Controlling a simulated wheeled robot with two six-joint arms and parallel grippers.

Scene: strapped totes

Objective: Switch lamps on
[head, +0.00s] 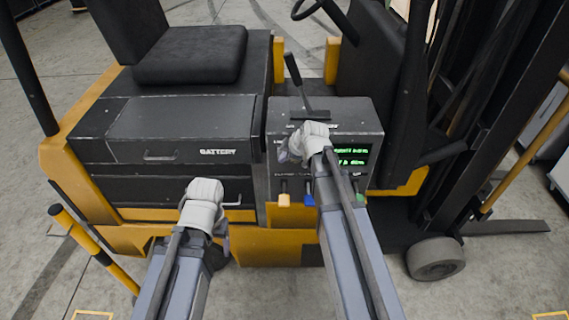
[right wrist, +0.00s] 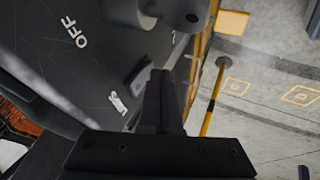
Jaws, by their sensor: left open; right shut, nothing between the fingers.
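The forklift's dark control panel (head: 280,180) stands in the middle of the head view. My right gripper (head: 290,151) is shut and empty in front of the panel's left part, hiding some of it. In the right wrist view its dark fingers (right wrist: 162,98) are together beside a rounded grey part (right wrist: 135,76). A white OFF label (right wrist: 74,32) and a small white mark (right wrist: 118,103) show on the dark face there. I cannot tell which control is the lamp switch. My left gripper (head: 207,205) is open, low in front of the drawers; its fingers are mostly hidden.
A green-lettered display (head: 351,155) is right of my right gripper. A black lever (head: 298,80) rises behind. The battery drawer (head: 180,130) is left; the mast stands right.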

